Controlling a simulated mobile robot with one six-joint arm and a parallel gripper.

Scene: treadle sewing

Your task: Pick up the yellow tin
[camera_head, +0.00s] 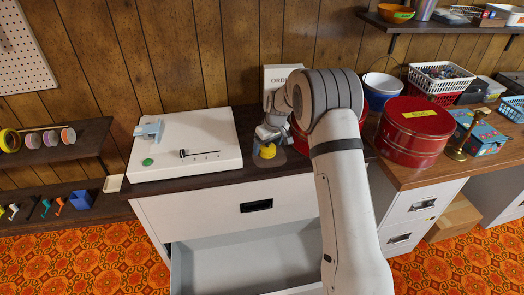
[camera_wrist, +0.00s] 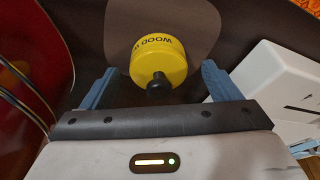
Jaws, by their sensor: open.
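The yellow tin (camera_wrist: 160,58) is a small round can with dark lettering reading "WOOD" and a dark spout or knob on the end facing the camera. In the head view the tin (camera_head: 267,151) sits on the dark counter to the right of the white machine box, partly covered by my arm. My gripper (camera_wrist: 158,88) is open, its two blue-grey fingers on either side of the tin in the wrist view. The tin shows between and a little beyond the fingers; I cannot tell whether they touch it. In the head view my gripper (camera_head: 268,135) is close above the tin.
A white box with a slider (camera_head: 190,150) stands left of the tin. A large red tin (camera_head: 412,135) and a blue-white bucket (camera_head: 381,90) stand to the right. A white sign (camera_head: 280,75) is behind. A drawer (camera_head: 245,265) below is pulled open.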

